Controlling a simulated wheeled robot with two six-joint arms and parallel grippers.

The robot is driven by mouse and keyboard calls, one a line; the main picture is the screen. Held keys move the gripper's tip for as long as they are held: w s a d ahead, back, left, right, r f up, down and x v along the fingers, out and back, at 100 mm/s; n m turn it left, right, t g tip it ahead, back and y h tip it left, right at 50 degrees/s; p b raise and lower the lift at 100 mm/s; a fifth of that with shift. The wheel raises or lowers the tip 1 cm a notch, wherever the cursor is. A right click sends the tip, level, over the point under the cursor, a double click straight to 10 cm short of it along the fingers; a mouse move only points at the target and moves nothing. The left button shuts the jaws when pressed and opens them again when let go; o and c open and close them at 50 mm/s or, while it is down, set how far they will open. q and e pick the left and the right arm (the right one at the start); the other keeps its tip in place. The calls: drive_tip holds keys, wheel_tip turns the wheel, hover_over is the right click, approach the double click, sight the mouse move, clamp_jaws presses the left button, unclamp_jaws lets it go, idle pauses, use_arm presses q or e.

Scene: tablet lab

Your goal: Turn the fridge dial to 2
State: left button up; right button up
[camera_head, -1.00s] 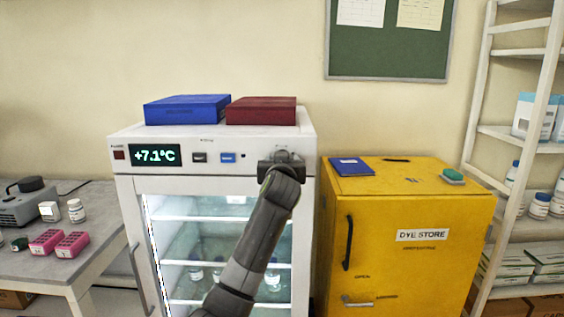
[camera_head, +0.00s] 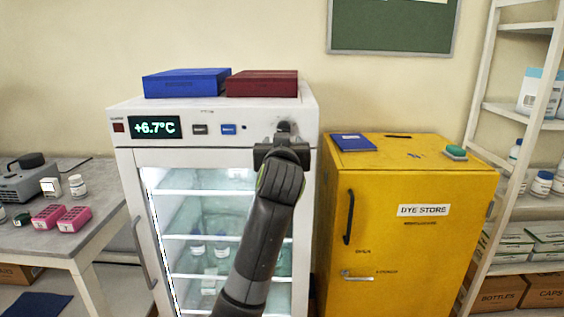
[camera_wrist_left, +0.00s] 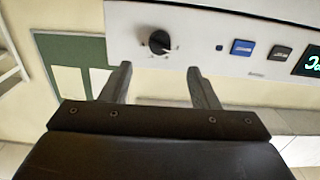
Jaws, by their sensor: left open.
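The fridge dial (camera_wrist_left: 159,42) is a round black knob on the white front panel, seen upside down in the wrist view. It has a light mark toward its lower right in that view; the scale numbers are too small to read. In the head view the dial (camera_head: 284,126) just shows above my left gripper (camera_head: 283,146). My left gripper is open and empty, its two fingers (camera_wrist_left: 159,70) spread below the dial in the wrist view, apart from it. The fridge display (camera_head: 154,127) reads +6.7°C. My right gripper is not in view.
A black button (camera_head: 200,129) and a blue button (camera_head: 228,129) sit left of the dial. A blue box (camera_head: 186,83) and a dark red box (camera_head: 262,84) lie on the fridge top. A yellow dye store cabinet (camera_head: 410,240) stands close on the right.

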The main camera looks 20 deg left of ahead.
use_arm(q)
drive_tip(key=b+v, duration=0.1)
drive_tip(key=v, duration=0.6)
drive_tip(key=shift+s, duration=0.4)
drive_tip(key=shift+d, duration=0.15)
